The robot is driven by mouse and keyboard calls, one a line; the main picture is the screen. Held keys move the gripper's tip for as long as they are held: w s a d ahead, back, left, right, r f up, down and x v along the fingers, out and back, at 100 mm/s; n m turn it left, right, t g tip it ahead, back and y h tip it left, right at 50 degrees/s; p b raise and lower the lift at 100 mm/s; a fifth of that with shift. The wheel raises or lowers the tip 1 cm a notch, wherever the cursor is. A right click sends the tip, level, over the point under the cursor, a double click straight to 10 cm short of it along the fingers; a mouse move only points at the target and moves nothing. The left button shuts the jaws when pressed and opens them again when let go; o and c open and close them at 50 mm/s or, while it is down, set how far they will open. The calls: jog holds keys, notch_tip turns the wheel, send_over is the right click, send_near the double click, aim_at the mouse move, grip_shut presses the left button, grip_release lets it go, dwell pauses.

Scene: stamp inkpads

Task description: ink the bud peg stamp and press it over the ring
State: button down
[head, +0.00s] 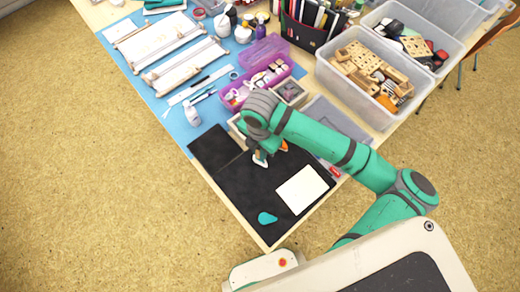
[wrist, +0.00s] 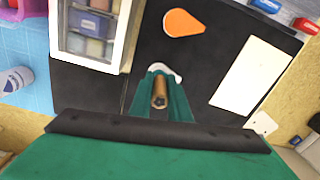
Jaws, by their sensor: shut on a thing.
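My gripper (wrist: 160,98) is shut on a brown wooden peg stamp (wrist: 160,94), whose near end carries a dark star-like mark. The stamp's far end is hidden. In the head view my gripper (head: 262,156) is over the black mat (head: 232,180). An orange teardrop-shaped pad (wrist: 183,22) lies ahead of it, also in the head view (head: 283,146). A pale piece (wrist: 166,69) shows just past the fingertips, partly covered. A teal teardrop-shaped pad (head: 266,218) lies near the mat's front corner. A white card (head: 302,189) lies right of my gripper; no ring is discernible on it (wrist: 252,73).
A white-rimmed box (wrist: 127,38) with coloured blocks stands left of my gripper in the wrist view. The mat around the card is mostly clear.

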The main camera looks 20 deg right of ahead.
jog(key=shift+f, duration=0.55)
dwell(1.2)
jog(key=shift+r, duration=0.6)
dwell(0.3)
jog(key=shift+w+r, duration=0.1)
jog(key=shift+r, duration=2.65)
